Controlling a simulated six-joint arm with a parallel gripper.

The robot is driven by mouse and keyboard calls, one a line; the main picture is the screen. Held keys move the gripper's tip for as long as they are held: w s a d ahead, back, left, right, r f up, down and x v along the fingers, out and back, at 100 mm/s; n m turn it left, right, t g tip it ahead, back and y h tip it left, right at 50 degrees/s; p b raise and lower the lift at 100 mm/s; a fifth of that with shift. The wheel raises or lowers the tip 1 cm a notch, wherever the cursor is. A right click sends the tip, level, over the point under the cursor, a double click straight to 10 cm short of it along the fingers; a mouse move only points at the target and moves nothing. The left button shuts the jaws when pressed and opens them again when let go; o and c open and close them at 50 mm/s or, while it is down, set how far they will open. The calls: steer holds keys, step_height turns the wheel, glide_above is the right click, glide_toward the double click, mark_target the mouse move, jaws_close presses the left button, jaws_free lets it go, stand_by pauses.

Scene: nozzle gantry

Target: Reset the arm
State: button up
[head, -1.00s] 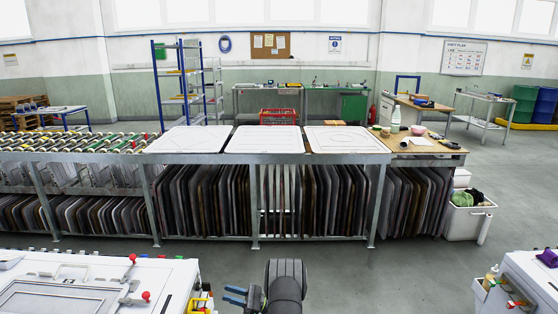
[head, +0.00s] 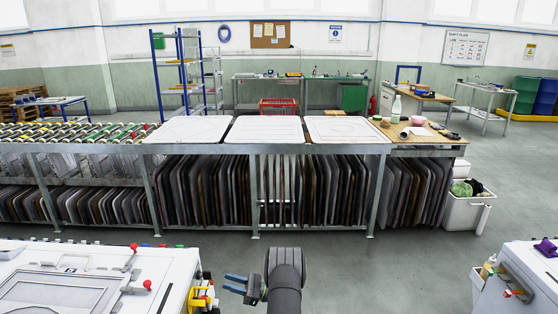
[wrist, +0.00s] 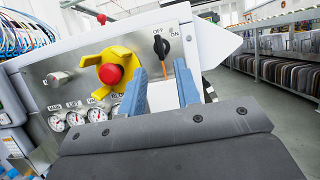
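My gripper (head: 238,285) shows at the bottom middle of the head view, its two blue fingers pointing left toward the white machine (head: 95,280). In the wrist view, the blue fingers (wrist: 160,97) stand apart with nothing between them. Beyond them is the machine's grey control panel, with a red button (wrist: 110,73) in a yellow guard (wrist: 122,58), a black OFF/ON rotary switch (wrist: 161,46), a metal knob (wrist: 60,77) and several round gauges (wrist: 75,118). My gripper is apart from the panel, as far as I can tell.
A long rack (head: 250,149) with pale panels on top and many upright panels below stands across the middle. Another white machine (head: 520,275) is at the lower right. A bin (head: 466,214) stands at the rack's right end. The floor between is clear.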

steer(key=a+r+m+t+h, duration=0.3)
steer(key=a+m+t, duration=0.3)
steer(key=m, duration=1.3)
steer(key=shift+s+a+t+h, duration=0.35)
steer(key=shift+t+h, duration=0.15)
steer(key=shift+h, duration=0.1)
steer(key=shift+r, duration=0.1)
steer(key=d+n+g, duration=0.7)
steer(key=d+n, duration=0.8)
steer(key=d, duration=0.2)
steer(key=a, duration=1.7)
steer(key=shift+w, duration=0.3)
